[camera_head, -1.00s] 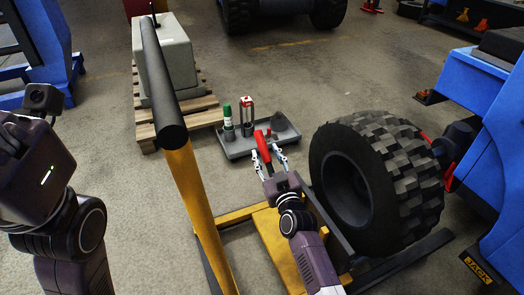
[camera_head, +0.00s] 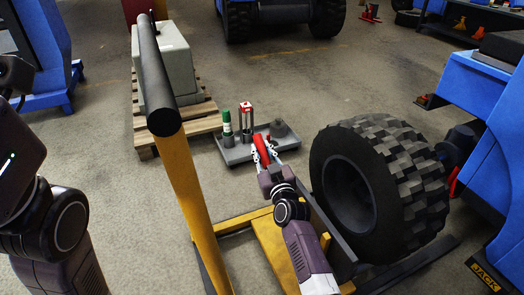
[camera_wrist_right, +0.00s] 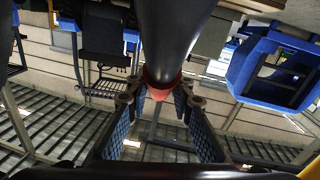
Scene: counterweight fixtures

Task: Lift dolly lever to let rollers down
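The dolly (camera_head: 255,216) is a yellow frame on the floor with dark rails and a tall yellow post with a black top bar. A red lever (camera_head: 262,150) stands up near its front. My right gripper (camera_head: 265,153) is at the lever, its fingers apart on either side of it. In the right wrist view, a dark bar with a red end (camera_wrist_right: 161,88) lies between the two finger pads; contact cannot be made out. The rollers are not clearly seen. My left arm is at the left edge; its gripper is out of view.
A big tyre (camera_head: 400,175) stands right of my right arm, beside the dolly. A grey tray (camera_head: 236,157) with a green-capped can and a red-white canister lies behind the lever. A grey block (camera_head: 172,65) rests on a pallet (camera_head: 205,118). Blue jack equipment (camera_head: 497,190) is at right.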

